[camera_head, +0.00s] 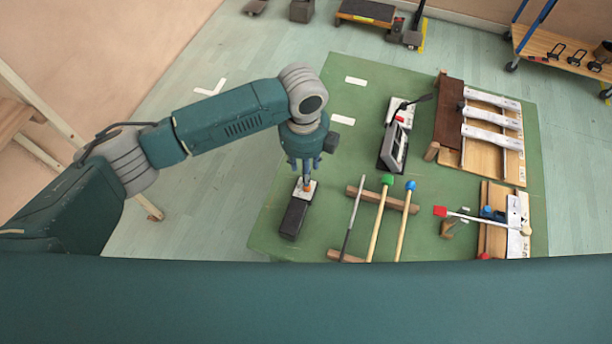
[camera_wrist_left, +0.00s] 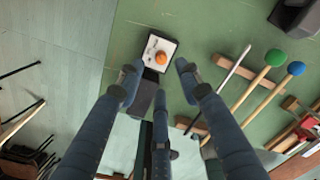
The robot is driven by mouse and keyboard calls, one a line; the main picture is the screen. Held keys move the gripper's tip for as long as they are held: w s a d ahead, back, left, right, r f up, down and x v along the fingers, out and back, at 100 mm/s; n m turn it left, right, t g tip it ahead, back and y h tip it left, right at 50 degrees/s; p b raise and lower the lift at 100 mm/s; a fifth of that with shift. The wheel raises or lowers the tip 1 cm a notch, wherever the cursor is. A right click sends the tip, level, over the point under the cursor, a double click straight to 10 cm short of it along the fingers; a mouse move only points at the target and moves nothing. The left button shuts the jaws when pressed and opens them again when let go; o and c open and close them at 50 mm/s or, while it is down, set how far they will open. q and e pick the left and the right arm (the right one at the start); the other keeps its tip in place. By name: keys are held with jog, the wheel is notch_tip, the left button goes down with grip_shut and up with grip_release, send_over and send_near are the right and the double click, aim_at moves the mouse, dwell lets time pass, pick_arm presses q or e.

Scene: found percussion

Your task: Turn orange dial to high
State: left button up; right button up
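The orange dial (camera_head: 307,187) sits on a white plate (camera_head: 311,195) at the end of a black box (camera_head: 293,218) on the green mat. In the left wrist view the dial (camera_wrist_left: 161,58) shows as a round orange knob near the lower part of the white plate (camera_wrist_left: 153,45). My left gripper (camera_head: 306,168) points down just above the dial. In the left wrist view its fingers (camera_wrist_left: 159,76) are spread, with the dial showing between and just past the tips. I cannot tell whether any finger touches it. My right gripper is not in view.
Several mallets, with green (camera_head: 387,180) and blue (camera_head: 410,185) heads among them, lie on wooden rests to the right. A grey device (camera_head: 396,148) stands behind them. Metal bars on wood (camera_head: 490,119) lie at the far right.

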pick_arm(q)
jog(key=shift+a+r, duration=0.1)
jog(key=shift+r, duration=1.9)
